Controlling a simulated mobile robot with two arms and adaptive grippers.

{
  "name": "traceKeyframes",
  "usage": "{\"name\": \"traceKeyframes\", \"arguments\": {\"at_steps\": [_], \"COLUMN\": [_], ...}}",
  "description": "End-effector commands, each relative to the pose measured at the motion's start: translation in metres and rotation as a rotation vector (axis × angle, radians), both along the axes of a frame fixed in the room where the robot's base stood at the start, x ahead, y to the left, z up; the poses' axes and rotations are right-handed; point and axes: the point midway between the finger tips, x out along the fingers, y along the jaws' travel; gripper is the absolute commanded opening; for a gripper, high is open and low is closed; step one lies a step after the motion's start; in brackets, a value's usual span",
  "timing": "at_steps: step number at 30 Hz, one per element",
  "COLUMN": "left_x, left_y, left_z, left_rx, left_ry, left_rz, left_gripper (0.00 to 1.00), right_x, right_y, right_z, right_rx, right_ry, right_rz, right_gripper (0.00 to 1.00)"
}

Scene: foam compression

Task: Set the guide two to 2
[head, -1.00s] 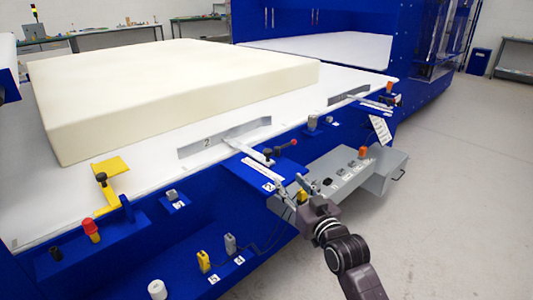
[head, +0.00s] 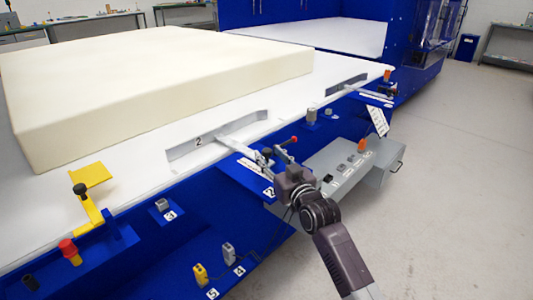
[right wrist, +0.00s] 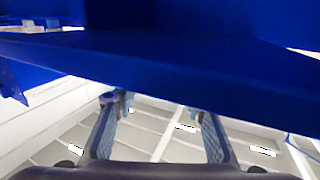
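Guide two is a grey metal plate (head: 198,142) marked 2, standing on the white bed beside the foam block (head: 150,108). Its bar runs out over a blue bracket (head: 245,180) with a white scale and a label 2. A black lever with a red end (head: 291,140) sits near the bar's outer end. My right gripper (head: 270,156) is at this outer end, overlapping the bracket edge; contact cannot be told. In the right wrist view its two fingers (right wrist: 158,108) are spread with nothing between them, under a blue surface. My left gripper is not in view.
A grey control box (head: 340,165) with buttons is just right of my right gripper. A second guide (head: 347,84) stands farther back. A yellow bracket (head: 90,178) and a red knob (head: 68,247) are at the left. Open floor (head: 450,200) lies at the right.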

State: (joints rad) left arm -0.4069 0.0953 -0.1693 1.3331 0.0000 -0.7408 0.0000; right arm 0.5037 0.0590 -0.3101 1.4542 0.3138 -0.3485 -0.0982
Motion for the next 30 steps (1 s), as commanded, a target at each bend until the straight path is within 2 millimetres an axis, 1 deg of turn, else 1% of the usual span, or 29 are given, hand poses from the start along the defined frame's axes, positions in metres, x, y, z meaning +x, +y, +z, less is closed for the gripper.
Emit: {"name": "traceKeyframes", "arguments": {"at_steps": [1,3,7,18,28,29,30], "left_x": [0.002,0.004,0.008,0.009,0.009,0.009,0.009], "left_y": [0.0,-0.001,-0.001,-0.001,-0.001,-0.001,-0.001], "left_z": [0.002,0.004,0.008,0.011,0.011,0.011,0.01], "left_rx": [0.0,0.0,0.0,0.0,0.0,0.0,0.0], "left_ry": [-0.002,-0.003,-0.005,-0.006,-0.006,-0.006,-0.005], "left_rz": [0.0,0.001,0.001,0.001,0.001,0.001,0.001], "left_gripper": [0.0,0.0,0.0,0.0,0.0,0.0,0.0], "right_x": [0.006,0.012,0.02,0.023,0.023,0.023,0.023], "right_y": [0.003,0.005,0.008,0.009,0.009,0.009,0.009], "right_z": [0.0,0.0,0.0,0.0,0.0,0.0,0.0], "right_rx": [0.0,0.002,0.001,0.001,0.001,0.001,0.001], "right_ry": [-0.001,-0.002,-0.001,-0.001,-0.001,-0.001,-0.001], "right_rz": [0.0,0.0,0.0,0.0,0.0,0.0,0.0], "right_gripper": [0.39,0.39,0.39,0.39,0.03,0.0,0.0]}}
